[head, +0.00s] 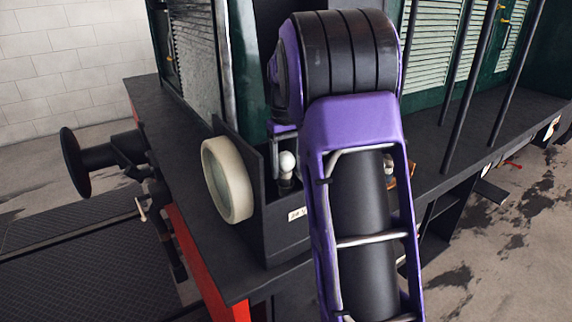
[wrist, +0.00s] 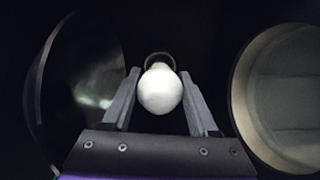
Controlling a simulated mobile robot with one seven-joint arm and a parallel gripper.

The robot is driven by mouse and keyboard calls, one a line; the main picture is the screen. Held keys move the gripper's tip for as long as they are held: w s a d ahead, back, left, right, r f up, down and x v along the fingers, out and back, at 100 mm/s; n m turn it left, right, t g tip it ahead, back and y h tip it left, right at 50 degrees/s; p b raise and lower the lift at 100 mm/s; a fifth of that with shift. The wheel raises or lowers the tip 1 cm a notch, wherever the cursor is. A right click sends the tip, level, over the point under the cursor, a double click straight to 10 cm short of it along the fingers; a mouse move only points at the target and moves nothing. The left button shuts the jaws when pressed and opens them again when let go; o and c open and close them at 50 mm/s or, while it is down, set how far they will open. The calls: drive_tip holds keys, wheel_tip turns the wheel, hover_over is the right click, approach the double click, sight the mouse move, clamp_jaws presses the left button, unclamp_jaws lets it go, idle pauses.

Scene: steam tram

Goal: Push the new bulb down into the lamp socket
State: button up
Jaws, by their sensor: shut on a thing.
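The new bulb (head: 287,160) is a white globe standing upright inside the open dark lamp housing. In the wrist view the bulb (wrist: 160,92) sits between the two grey fingers of my gripper (wrist: 160,76), which is shut on it. A dark ring, apparently the lamp socket (wrist: 158,58), shows just behind the bulb. In the head view a darker holder shows below the globe, but my arm and the housing wall hide part of it. I cannot tell how deep the bulb sits in the socket.
The lamp's cream lens ring (head: 228,180) stands at the housing's left and also shows in the wrist view (wrist: 238,92). A curved reflector (wrist: 88,92) is close on the other side. Green tram body rises behind.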

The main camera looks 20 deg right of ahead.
sight(286, 153)
drive_tip(key=shift+f+b, duration=0.45)
drive_tip(key=shift+f, duration=0.5)
idle(0.5)
drive_tip(key=o, duration=1.5)
drive_tip(key=shift+r+p, duration=1.15)
drive_tip(key=shift+r, duration=1.9)
